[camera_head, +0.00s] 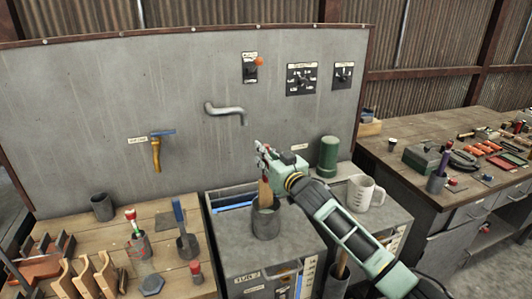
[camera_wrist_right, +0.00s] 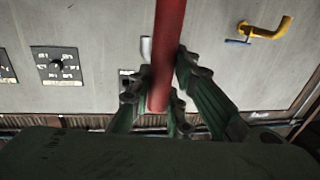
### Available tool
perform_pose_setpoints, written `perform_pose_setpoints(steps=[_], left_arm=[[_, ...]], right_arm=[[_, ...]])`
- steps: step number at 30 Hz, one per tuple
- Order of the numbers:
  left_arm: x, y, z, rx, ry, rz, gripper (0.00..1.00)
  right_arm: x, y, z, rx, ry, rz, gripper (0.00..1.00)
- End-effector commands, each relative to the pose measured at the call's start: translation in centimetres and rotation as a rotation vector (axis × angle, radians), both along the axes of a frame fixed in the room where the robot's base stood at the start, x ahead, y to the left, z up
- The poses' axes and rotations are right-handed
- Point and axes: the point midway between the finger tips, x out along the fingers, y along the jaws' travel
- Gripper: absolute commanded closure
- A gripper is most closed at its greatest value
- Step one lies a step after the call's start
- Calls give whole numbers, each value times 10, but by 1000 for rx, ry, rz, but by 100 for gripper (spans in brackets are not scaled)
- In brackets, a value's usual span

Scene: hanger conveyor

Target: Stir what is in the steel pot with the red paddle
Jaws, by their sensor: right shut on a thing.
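The steel pot (camera_head: 265,224), a grey cylinder, stands on the grey cabinet in the middle of the head view. My right gripper (camera_head: 265,160) is above it, with its fingers closed around the upper part of the paddle (camera_head: 265,193). The paddle is upright and its lower end goes into the pot's mouth. In the right wrist view the red shaft (camera_wrist_right: 169,45) runs between the fingers of my right gripper (camera_wrist_right: 160,100). The pot's contents and the paddle's lower end are hidden. My left gripper is not in view.
A green cylinder (camera_head: 328,157) and a white jug (camera_head: 361,193) stand to the right, close to my right arm. A grey pipe spout (camera_head: 226,112) sticks out of the back panel above. On the left, a wooden bench (camera_head: 172,262) holds cups with tools.

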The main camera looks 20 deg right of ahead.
Motion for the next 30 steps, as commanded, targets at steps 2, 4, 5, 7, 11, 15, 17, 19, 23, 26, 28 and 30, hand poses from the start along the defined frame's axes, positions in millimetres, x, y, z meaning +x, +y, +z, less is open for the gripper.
perform_pose_setpoints(steps=[2, 4, 5, 7, 11, 15, 17, 19, 23, 26, 28, 30], left_arm=[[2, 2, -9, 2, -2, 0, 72], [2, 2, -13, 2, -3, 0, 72], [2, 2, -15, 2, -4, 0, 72], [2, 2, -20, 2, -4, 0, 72], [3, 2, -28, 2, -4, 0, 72], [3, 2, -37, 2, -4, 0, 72], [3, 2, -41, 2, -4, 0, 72], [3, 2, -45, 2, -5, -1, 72], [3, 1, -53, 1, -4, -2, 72], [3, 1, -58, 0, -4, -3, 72], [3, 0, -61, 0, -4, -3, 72], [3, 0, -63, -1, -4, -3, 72]], right_arm=[[0, 0, -12, 1, 0, 0, 100], [0, 0, -19, 1, 0, 0, 100], [0, 0, -22, 1, 0, -1, 100], [0, 0, -29, 1, 0, -1, 100], [0, 0, -42, 1, -1, 0, 100], [0, 0, -56, 1, 0, 0, 100], [0, 0, -62, 1, 0, 0, 100], [0, 0, -69, 0, 0, -1, 100], [0, 0, -81, 1, -1, 0, 100], [0, 0, -89, 1, -1, -1, 100], [0, 0, -93, 1, -1, -1, 100], [0, 0, -96, 1, -1, -1, 100]])
